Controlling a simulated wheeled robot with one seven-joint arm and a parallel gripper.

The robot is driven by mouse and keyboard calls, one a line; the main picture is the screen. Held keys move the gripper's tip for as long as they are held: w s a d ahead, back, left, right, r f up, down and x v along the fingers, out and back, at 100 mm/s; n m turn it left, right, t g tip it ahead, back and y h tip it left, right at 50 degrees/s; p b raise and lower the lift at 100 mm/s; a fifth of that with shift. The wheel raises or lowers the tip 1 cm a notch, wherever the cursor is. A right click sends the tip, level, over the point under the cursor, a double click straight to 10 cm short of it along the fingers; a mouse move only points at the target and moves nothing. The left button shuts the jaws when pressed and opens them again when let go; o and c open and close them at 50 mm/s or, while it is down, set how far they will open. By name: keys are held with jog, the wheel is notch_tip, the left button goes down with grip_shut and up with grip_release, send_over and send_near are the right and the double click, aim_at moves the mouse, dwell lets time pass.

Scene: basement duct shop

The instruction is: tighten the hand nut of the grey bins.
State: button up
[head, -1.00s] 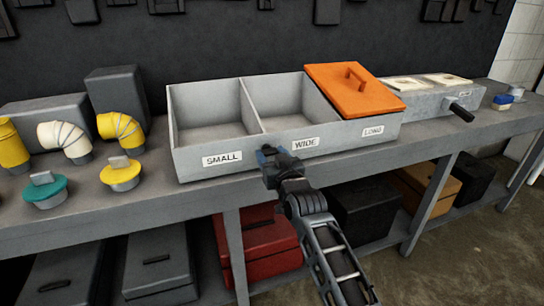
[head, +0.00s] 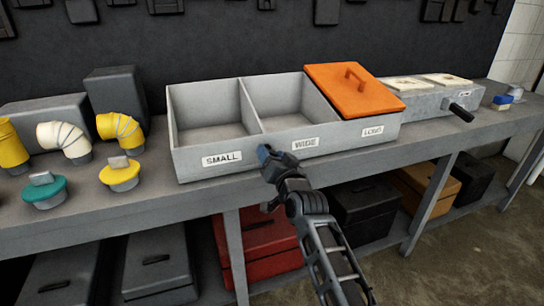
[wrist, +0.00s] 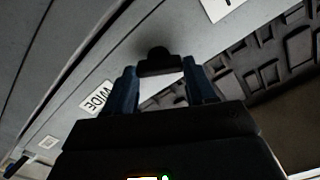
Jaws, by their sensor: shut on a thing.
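The grey bins (head: 205,140) are one open-topped unit on the bench, with SMALL, WIDE and LONG labels on the front. My gripper (head: 265,152) is at the front face, between the SMALL and WIDE labels. In the wrist view a small dark hand nut (wrist: 157,55) stands against the grey front between the two blue fingers of my gripper (wrist: 161,75), which are shut on it. The nut is hidden by my gripper in the head view. How tight it sits cannot be told.
An orange lid (head: 355,90) with a handle covers the LONG bin. A grey box with a black handle (head: 461,112) stands to the right. Yellow, white and teal duct fittings (head: 120,174) stand at the left. Closed boxes (head: 258,245) fill the shelf below the bench.

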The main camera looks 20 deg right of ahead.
jog(key=m+p, duration=0.1)
jog(key=m, duration=0.5)
jog(key=m+p, duration=0.1)
jog(key=m, duration=0.5)
jog(key=shift+d+f+p, duration=0.2)
jog(key=shift+p, duration=0.15)
dwell(0.4)
jog(key=o, duration=1)
jog(key=shift+o, duration=0.2)
jog(key=s+p, duration=0.3)
jog(key=s, duration=0.4)
jog(key=shift+s, duration=0.4)
